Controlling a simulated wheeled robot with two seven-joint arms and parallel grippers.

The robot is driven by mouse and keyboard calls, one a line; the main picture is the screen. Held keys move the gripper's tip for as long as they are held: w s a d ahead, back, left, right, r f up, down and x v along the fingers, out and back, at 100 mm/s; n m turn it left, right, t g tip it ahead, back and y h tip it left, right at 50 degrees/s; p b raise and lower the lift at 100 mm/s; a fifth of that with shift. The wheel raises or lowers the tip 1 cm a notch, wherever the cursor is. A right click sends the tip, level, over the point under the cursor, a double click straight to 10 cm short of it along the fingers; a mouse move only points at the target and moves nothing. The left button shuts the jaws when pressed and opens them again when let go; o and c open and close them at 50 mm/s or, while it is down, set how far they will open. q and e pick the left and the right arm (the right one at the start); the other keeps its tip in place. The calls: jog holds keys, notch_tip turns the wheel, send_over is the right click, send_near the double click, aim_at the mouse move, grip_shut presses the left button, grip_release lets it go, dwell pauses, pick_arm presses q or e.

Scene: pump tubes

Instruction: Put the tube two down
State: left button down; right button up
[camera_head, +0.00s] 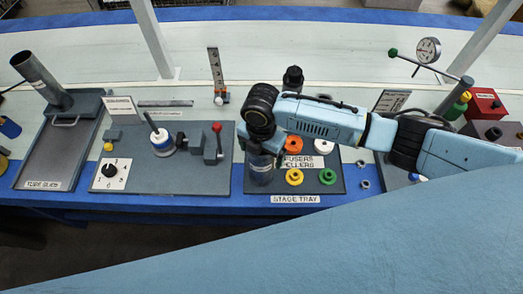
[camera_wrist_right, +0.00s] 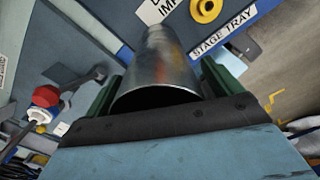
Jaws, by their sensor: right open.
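A grey metal tube (camera_head: 261,172) stands at the left end of the stage tray (camera_head: 333,187) in the head view, below my right gripper (camera_head: 262,148). In the right wrist view the tube (camera_wrist_right: 163,68) lies between the two green fingers of my right gripper (camera_wrist_right: 163,88), its open end towards the camera. The fingers are open around it. Whether its far end rests on the tray is hard to tell. Another, larger metal tube (camera_head: 40,76) leans at the tube slide (camera_head: 45,155) on the far left. My left gripper is not in view.
An upright scale (camera_head: 216,70) stands behind.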

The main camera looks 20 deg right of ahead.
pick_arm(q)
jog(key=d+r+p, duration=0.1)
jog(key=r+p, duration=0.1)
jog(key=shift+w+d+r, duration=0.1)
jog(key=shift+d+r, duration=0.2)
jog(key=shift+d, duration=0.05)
pick_arm(e)
notch_tip(320, 180, up, 12)
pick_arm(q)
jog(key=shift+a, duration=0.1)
